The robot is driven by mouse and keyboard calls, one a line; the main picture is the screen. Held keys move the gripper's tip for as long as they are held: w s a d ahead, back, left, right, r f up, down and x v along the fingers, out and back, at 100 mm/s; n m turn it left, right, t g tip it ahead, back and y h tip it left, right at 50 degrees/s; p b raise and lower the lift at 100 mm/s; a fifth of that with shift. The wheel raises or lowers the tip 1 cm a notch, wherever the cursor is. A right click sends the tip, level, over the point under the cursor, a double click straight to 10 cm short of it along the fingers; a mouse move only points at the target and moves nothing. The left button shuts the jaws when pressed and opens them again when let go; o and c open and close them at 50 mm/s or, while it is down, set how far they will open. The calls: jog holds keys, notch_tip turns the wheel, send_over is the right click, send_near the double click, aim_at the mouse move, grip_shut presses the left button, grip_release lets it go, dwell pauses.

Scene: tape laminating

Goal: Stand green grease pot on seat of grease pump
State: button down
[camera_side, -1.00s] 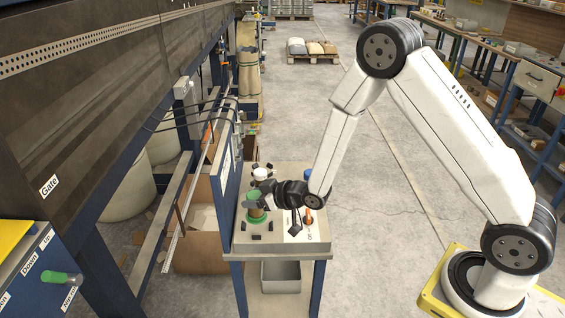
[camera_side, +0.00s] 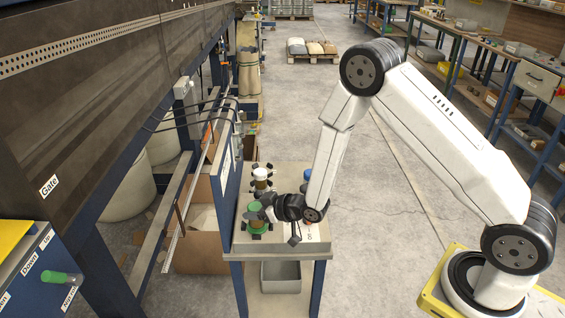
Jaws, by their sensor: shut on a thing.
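The green grease pot (camera_side: 256,208) has a green top and a wider green rim at its base. It stands about upright at the front left of the grey bench top. My gripper (camera_side: 265,208) reaches it from the right and is shut on its upper part, hiding some of its side. The pot's base is down among several small black blocks that ring the seat of the grease pump (camera_side: 247,226). I cannot tell whether the base rests fully on the seat, as the pot covers the seat's middle.
A white-topped pot (camera_side: 261,172) stands behind, among similar black blocks. A blue item (camera_side: 307,175) stands at the back right of the bench top (camera_side: 320,243), partly behind my arm. A blue panel (camera_side: 232,195) borders the left. A grey bin (camera_side: 281,277) sits below.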

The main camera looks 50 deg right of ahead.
jog(key=shift+f, duration=0.1)
grip_release()
jog(key=shift+s+r, duration=0.1)
jog(key=shift+r, duration=0.1)
jog(key=shift+v, duration=5.9)
jog(key=shift+d, duration=0.1)
